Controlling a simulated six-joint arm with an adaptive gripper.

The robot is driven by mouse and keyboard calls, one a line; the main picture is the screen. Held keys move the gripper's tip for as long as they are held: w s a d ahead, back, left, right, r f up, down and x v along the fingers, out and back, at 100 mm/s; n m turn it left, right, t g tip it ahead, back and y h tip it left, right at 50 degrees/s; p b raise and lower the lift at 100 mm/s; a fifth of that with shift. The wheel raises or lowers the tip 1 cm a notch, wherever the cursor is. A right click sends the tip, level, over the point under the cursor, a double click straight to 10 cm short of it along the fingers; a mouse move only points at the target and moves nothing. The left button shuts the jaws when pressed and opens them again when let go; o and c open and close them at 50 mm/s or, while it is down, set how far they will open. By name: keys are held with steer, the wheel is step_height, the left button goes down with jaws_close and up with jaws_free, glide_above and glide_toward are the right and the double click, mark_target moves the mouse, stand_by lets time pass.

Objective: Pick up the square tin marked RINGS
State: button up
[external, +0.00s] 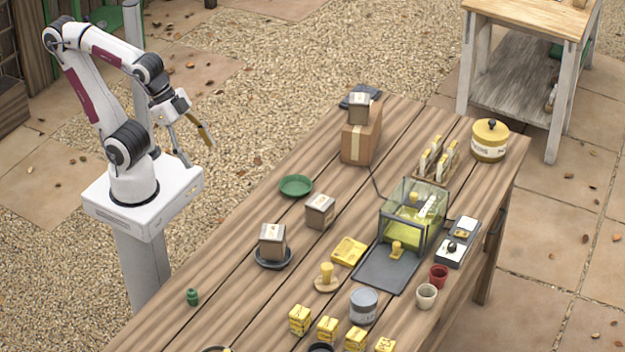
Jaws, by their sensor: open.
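One tin (271,243) stands on a dark round saucer (273,262). A second tin (320,211) stands directly on the wooden table (225,285). A third tin (358,109) sits on top of a cardboard box (361,140) at the far end. Their markings are too small to read, so I cannot tell which says RINGS. My gripper (199,153) is open and empty, left of the table and apart from all three tins.
A green plate (296,186) lies near the second tin. A glass case (412,212) with a dark tray (391,269) stands to the right. A yellow canister (490,141), a grey tin (364,305) and several yellow blocks (327,328) also occupy the table. Its left edge is mostly clear.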

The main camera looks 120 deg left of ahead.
steer(key=w+a+f+t+y, duration=0.1)
steer(key=w+a+f+y, duration=0.1)
steer(key=w+a, duration=0.65)
steer(key=m+t, duration=0.1)
steer(key=t, duration=0.2)
glide_above(312, 198)
steer(key=s+d, duration=0.2)
steer(key=s, duration=0.2)
step_height(312, 198, down, 10)
steer(key=shift+s+a+f+t+h, duration=0.1)
steer(key=shift+a+f+t+h, duration=0.35)
steer(key=shift+f, duration=1)
steer(key=shift+s+a+f+t+h, duration=0.15)
steer(key=shift+f+t+h, duration=0.6)
steer(key=shift+f, duration=0.7)
steer(key=shift+a+f+t+h, duration=0.3)
steer(key=shift+f+t+h, duration=0.3)
steer(key=shift+f, duration=0.85)
steer(key=shift+x, duration=1.3)
steer(key=shift+a+x, duration=0.15)
steer(key=shift+x, duration=1.15)
steer(key=shift+a+x, duration=0.1)
steer(key=shift+x, duration=1.2)
